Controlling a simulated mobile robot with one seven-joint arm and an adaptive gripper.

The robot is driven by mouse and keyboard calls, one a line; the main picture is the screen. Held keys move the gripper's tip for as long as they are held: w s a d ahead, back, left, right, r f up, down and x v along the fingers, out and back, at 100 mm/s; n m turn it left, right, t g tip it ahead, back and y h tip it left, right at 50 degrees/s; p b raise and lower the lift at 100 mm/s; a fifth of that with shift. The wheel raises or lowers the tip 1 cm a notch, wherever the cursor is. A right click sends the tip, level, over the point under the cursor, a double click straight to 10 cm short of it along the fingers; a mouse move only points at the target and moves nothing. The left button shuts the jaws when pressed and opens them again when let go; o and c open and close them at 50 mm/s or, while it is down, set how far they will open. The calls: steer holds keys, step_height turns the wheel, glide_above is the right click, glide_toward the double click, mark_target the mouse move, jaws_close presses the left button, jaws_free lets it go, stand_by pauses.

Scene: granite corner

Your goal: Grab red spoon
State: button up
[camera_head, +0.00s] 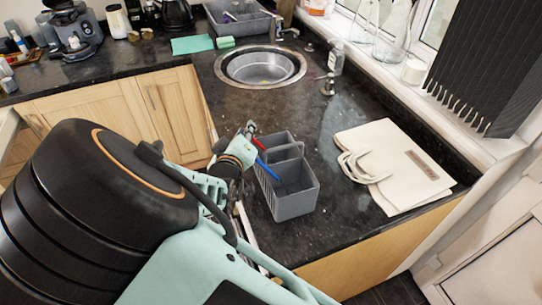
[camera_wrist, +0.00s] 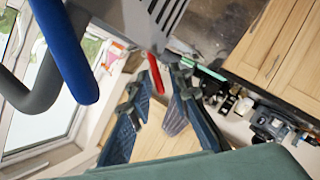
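The red spoon shows as a thin red handle (camera_head: 254,128) at the left side of the grey caddy (camera_head: 296,204). In the wrist view its red handle (camera_wrist: 155,76) sticks out past the caddy wall (camera_wrist: 150,18), between my fingertips and apart from both. The rest of the spoon is hidden. My gripper (camera_head: 247,130) is at the caddy's left edge. In the wrist view my gripper (camera_wrist: 156,86) is open, with a finger on each side of the handle.
A blue handle (camera_head: 267,169) leans out of the caddy close to my gripper; it looms large in the wrist view (camera_wrist: 66,50). A white bag (camera_head: 395,165) lies right of the caddy. A round sink (camera_head: 260,68) is behind. Bare granite lies between caddy and sink.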

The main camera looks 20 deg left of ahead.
jaws_close()
steer(key=shift+r, duration=0.1)
